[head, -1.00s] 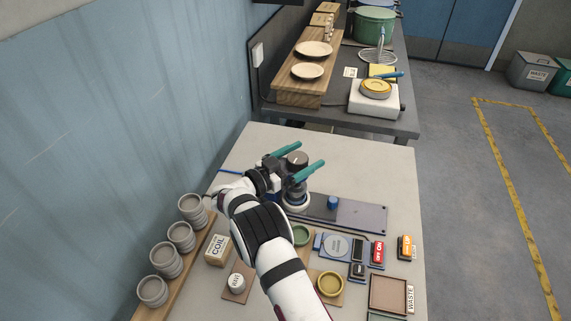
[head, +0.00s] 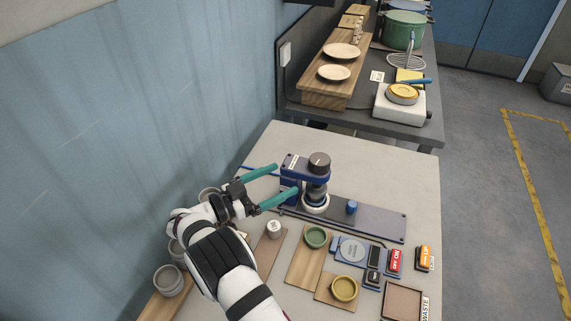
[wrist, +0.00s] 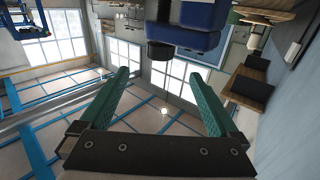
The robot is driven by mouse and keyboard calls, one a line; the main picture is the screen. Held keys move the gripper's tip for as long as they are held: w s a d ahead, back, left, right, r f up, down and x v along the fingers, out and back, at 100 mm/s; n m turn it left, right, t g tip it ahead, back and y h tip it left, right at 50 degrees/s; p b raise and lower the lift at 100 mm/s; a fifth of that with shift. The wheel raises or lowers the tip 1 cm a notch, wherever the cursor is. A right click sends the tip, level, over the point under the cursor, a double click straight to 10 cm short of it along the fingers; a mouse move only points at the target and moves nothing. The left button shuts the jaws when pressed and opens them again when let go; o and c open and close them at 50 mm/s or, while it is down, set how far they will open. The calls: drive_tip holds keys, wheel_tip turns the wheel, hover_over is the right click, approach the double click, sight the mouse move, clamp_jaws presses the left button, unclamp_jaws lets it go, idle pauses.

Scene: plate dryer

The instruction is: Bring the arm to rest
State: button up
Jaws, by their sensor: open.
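My gripper (head: 286,179) is open, with two teal fingers spread apart and nothing between them. In the head view its fingers point right, beside the blue stand (head: 291,168) with a dark knob (head: 319,161) on top. One fingertip overlaps the stand in the picture; I cannot tell whether they touch. In the wrist view both fingers of my gripper (wrist: 160,75) show with an empty gap, and blue and black parts of the stand (wrist: 188,40) hang in the upper part of the picture.
Grey cups (head: 168,279) stand along the wall at left, partly behind my arm. Right of my arm are a small white pot (head: 275,229), a green bowl (head: 317,237), a yellow bowl (head: 345,289) and a red switch (head: 395,260). The table's far part (head: 390,160) is clear.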

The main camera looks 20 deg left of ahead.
drive_tip(key=w+d+r+n+y, duration=0.1)
drive_tip(key=w+d+r+y, duration=0.2)
drive_tip(key=w+r+y, duration=0.3)
drive_tip(key=w+d+r+y, duration=0.3)
drive_tip(key=w+r+y, duration=0.25)
drive_tip(key=r, duration=0.35)
drive_tip(key=s+d+f+g, duration=0.2)
drive_tip(key=s+d+g, duration=0.2)
drive_tip(key=s, duration=1)
drive_tip(key=s+d+f+g+y, duration=0.1)
drive_tip(key=s+d+f+g, duration=0.2)
drive_tip(key=s+d, duration=0.6)
drive_tip(key=s+d+f+n+g, duration=0.1)
drive_tip(key=s+d+f+g, duration=0.2)
drive_tip(key=s, duration=1.6)
drive_tip(key=d+g, duration=0.4)
drive_tip(key=shift+s+d+f, duration=0.2)
drive_tip(key=shift+s, duration=0.15)
